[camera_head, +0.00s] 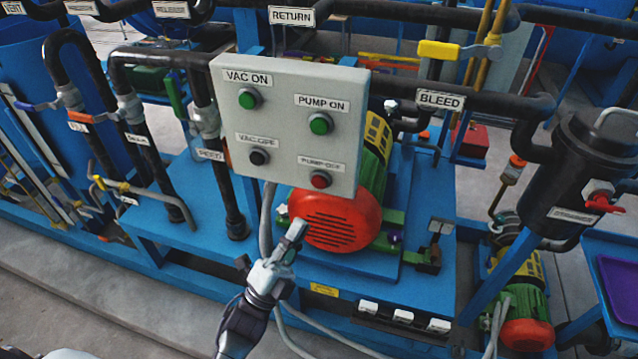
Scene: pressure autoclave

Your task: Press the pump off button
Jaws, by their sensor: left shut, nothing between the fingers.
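The pump off button (321,180) is a red round button at the lower right of a grey control box (292,84). Its label, partly blurred, sits just above it. The same box carries a green pump on button (320,124), a green vac on button (249,99) and a black button (259,157) at the lower left. My left gripper (295,232) is shut and empty. In the picture it lies below the box, down and left of the red button, apart from it and in front of the red motor end. My right gripper is not in view.
Behind the box stands a pump motor with a red end cover (335,219) on a blue base (385,285). Black pipes with a yellow-handled valve (438,50) run above. A black vessel (570,165) stands at the right. Grey floor (60,300) is clear at lower left.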

